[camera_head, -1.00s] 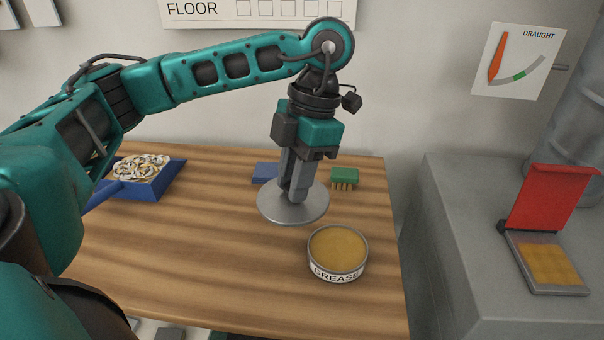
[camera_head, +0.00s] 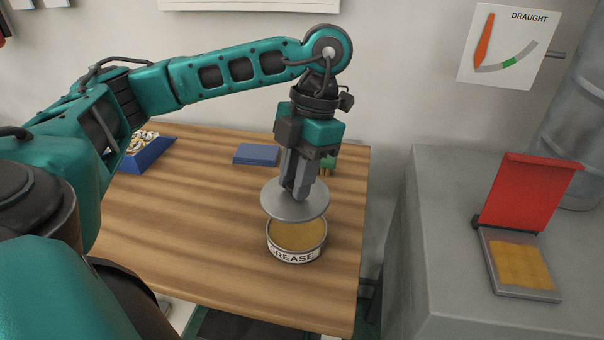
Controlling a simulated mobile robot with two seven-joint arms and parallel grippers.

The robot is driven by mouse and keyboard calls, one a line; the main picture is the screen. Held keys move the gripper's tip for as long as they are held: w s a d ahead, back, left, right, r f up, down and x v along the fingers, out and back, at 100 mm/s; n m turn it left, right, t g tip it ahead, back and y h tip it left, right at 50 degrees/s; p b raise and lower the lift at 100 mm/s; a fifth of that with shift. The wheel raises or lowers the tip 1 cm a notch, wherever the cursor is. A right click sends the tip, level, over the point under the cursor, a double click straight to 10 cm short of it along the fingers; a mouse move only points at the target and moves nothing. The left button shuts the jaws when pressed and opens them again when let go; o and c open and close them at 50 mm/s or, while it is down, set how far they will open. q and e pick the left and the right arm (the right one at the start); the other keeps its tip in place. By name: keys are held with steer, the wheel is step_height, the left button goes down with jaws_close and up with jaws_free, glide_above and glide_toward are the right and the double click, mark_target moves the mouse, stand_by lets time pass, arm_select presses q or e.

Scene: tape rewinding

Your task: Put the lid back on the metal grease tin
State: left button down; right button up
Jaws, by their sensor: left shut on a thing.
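The grease tin (camera_head: 297,250) stands upright on the wooden table near its right edge. It is a round metal tin with a GREASE label, and yellow-brown grease shows in its open top. The round grey lid (camera_head: 275,204) is held above the tin, over its far part, and hides the far rim in the picture. The lid looks about level and apart from the tin. My left gripper (camera_head: 298,190) points down and is shut on the middle of the lid's top. My right gripper is not in view.
A blue block (camera_head: 256,154) lies behind, and a green brush (camera_head: 328,163) is partly hidden by my gripper. A blue dustpan (camera_head: 148,154) with shavings is at the left. A grey cabinet right of the table bears a red-lidded box (camera_head: 533,193). The table's front is clear.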

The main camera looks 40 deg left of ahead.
arm_select(q)
steer(key=shift+w+d+f, duration=0.1)
steer(key=shift+f, duration=0.1)
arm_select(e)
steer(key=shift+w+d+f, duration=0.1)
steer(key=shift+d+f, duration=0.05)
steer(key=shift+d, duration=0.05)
arm_select(q)
steer(key=shift+f+b, duration=1.05)
steer(key=shift+f, duration=0.1)
steer(key=shift+f+b, duration=0.7)
steer(key=shift+f, duration=0.15)
step_height(320, 180, down, 2)
steer(key=shift+b, duration=0.7)
steer(key=shift+f, duration=0.1)
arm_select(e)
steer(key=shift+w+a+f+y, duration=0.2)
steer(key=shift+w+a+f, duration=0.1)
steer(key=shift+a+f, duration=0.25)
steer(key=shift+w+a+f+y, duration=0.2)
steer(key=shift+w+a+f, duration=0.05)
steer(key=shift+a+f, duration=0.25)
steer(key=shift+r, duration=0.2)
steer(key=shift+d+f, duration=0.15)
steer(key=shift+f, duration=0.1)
arm_select(q)
steer(key=shift+f, duration=0.15)
